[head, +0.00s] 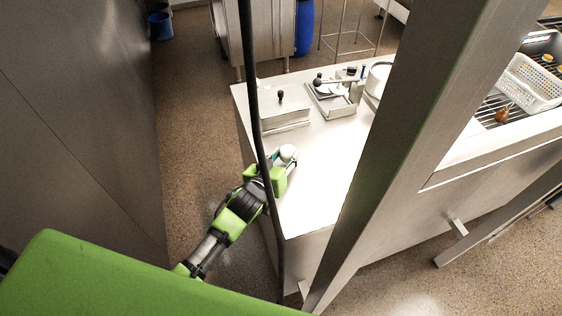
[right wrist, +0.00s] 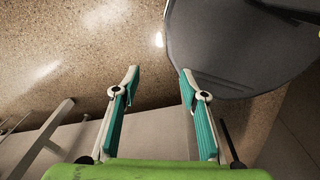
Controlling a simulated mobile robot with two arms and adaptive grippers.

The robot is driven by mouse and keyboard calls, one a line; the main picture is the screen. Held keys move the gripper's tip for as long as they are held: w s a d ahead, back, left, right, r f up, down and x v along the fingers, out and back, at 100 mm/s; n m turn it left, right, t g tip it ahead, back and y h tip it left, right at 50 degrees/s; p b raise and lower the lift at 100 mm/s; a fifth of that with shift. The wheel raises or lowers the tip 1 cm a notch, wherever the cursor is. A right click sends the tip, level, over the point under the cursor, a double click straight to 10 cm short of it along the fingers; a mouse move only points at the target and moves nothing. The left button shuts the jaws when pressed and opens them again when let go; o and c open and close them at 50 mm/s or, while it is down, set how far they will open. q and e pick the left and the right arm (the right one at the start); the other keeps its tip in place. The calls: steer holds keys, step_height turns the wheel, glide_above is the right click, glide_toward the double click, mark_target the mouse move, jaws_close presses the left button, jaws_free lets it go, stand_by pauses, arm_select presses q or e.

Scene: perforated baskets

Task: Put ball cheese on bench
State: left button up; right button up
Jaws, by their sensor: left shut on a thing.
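The bench (head: 322,165) is the metal counter with a bright white top in the middle of the head view. My left gripper (head: 287,160) is over its left edge, shut on a small pale round thing (head: 288,152), which looks like the ball cheese. The fingers and arm hide part of it, and I cannot tell whether it touches the bench top.
A slanting metal post cuts across the head view. To its right, a white perforated basket (head: 528,84) stands on a rack. The bench's near middle is clear.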

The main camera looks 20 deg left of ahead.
arm_select(q)
steer(key=shift+w+a+f, duration=0.1)
steer(key=shift+w+f, duration=0.1)
steer(key=shift+f, duration=0.35)
steer(key=shift+w+a+f, duration=0.1)
steer(key=shift+w+f, duration=0.1)
steer(key=shift+f, duration=0.3)
steer(key=shift+d, duration=0.15)
steer(key=o, duration=1.1)
steer(key=shift+s+r, duration=0.1)
steer(key=shift+s, duration=0.1)
steer(key=shift+s+r, duration=0.1)
steer(key=shift+b, duration=0.3)
steer(key=b+v, duration=0.1)
steer(key=v, duration=1)
steer(key=shift+s+r, duration=0.15)
steer(key=shift+s, duration=0.2)
arm_select(e)
steer(key=f, duration=0.1)
steer(key=a+f, duration=0.1)
steer(key=w+f, duration=0.1)
steer(key=shift+w+a+f, duration=0.1)
steer(key=shift+a, duration=0.25)
